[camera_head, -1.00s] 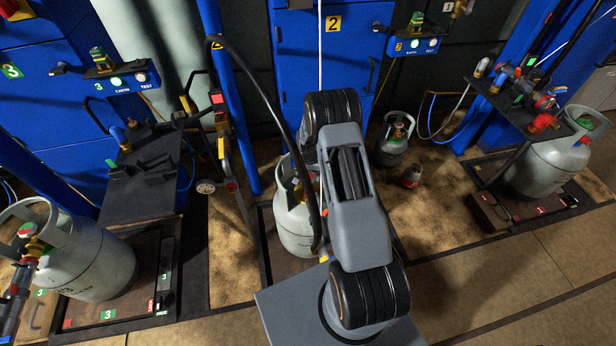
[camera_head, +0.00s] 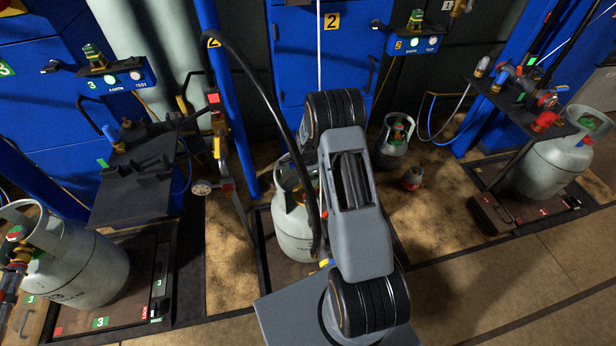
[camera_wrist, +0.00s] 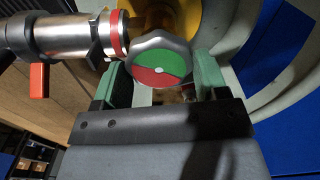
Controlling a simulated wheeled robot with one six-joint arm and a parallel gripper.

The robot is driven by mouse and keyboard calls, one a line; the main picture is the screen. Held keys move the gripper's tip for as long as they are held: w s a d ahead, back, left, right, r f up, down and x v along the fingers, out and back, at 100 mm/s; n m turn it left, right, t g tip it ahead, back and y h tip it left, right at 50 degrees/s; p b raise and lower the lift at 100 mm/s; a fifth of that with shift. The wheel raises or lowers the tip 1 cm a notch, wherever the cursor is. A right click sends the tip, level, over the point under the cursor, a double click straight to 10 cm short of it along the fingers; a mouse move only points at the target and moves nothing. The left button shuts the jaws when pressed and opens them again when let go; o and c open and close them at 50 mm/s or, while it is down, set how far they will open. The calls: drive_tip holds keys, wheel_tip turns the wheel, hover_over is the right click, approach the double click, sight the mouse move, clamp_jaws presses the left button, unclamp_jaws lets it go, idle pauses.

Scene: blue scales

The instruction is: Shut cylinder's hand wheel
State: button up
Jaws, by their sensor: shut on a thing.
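The cylinder's hand wheel (camera_wrist: 160,62) faces me in the wrist view. It is a grey knob with a green and red disc on its face. My gripper (camera_wrist: 160,85) has its two green fingers on either side of the wheel, shut on it. In the head view the grey gas cylinder (camera_head: 294,230) stands at the middle scale, partly behind my arm. My arm hides the hand wheel and my gripper there.
A metal hose coupling (camera_wrist: 75,38) with a red lever (camera_wrist: 39,80) sits left of the wheel. Other cylinders stand at the left (camera_head: 85,270) and right (camera_head: 545,165) scales. A black hose (camera_head: 270,100) arches down beside my arm.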

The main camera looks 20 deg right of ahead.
drive_tip(key=m+b, duration=0.1)
drive_tip(key=m, duration=0.5)
drive_tip(key=shift+s, duration=0.1)
drive_tip(key=m, duration=0.6)
drive_tip(key=shift+a+b, duration=0.1)
drive_tip(key=shift+b, duration=0.25)
drive_tip(key=shift+m, duration=0.4)
drive_tip(key=o, duration=0.9)
drive_tip(key=shift+s, duration=0.1)
wheel_tip(320, 180, up, 14)
drive_tip(key=shift+f+p, duration=0.1)
drive_tip(key=shift+p, duration=1)
